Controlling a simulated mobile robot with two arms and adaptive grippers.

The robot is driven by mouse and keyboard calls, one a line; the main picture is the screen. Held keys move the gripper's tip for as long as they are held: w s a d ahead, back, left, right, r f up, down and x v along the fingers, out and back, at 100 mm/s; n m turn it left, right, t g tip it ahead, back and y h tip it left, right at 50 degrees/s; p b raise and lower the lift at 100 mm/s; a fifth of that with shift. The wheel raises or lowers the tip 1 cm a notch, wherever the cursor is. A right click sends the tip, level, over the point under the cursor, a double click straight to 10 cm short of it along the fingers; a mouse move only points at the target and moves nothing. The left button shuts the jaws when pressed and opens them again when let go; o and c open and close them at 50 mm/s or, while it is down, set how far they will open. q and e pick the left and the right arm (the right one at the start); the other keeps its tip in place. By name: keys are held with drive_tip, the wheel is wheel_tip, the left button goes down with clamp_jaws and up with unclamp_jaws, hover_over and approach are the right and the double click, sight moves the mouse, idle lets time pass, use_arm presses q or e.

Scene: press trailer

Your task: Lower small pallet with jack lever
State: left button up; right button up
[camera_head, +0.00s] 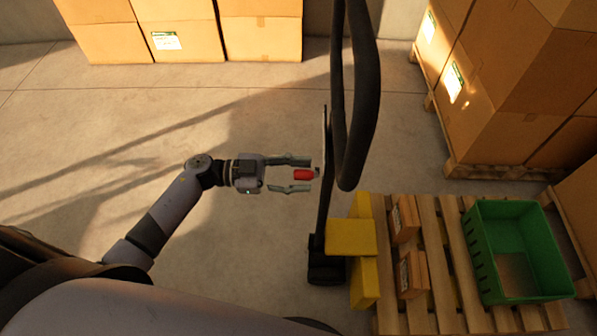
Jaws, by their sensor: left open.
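A pallet jack shows at centre right, with a black looped handle (362,110) on an upright post and a yellow body (350,238). A small red lever (303,174) sticks out to the left of the post. My left gripper (301,175) is open, and its two fingers lie above and below the red lever in the picture. I cannot tell whether they touch it. A small wooden pallet (432,210) is at the right of the jack. My right gripper is not in view.
On the pallet are a green crate (482,262) and small cardboard boxes (404,218). Large boxes on a pallet (520,90) stand at upper right, and more boxes (190,35) stand along the back. The concrete floor at left is clear.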

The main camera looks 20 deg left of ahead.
use_arm(q)
drive_tip(key=shift+c, duration=0.2)
clamp_jaws()
idle(0.3)
idle(0.3)
